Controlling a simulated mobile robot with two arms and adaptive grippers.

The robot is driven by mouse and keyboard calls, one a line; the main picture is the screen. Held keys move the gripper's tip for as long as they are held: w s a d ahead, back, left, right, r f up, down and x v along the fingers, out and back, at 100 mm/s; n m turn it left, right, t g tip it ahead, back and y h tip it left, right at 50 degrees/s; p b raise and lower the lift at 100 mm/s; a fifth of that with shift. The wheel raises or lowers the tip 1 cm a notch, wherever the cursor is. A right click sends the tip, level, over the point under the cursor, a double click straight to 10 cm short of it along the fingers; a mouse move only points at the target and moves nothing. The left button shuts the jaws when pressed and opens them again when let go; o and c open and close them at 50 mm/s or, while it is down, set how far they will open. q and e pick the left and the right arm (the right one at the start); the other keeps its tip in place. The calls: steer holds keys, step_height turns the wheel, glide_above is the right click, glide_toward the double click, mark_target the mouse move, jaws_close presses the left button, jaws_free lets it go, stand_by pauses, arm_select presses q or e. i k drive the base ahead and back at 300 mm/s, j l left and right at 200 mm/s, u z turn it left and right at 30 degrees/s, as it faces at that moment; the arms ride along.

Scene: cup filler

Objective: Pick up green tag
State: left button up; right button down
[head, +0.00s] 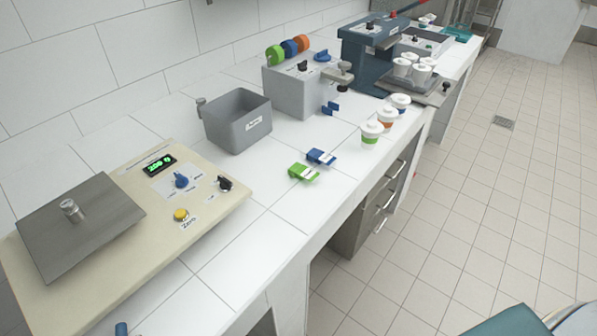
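A green tag (303,172) lies on the white tiled counter near its front edge, with a white part at its right end. A blue tag (321,157) lies just behind it and to its right. Neither of my grippers is in this head view, so nothing is seen touching the green tag.
A scale (218,211) with a metal plate fills the counter's left. Behind the tags stand a grey bin (237,121) and a grey machine (295,92) with coloured rolls. Lidded cups (371,132) stand to the right. Counter around the tags is mostly clear.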

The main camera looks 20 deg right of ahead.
mark_target(300, 170)
steer(key=i+l+z, duration=0.15)
steer(key=l+z, duration=0.25)
steer(key=i+l+z, duration=0.2)
steer(key=z, duration=0.2)
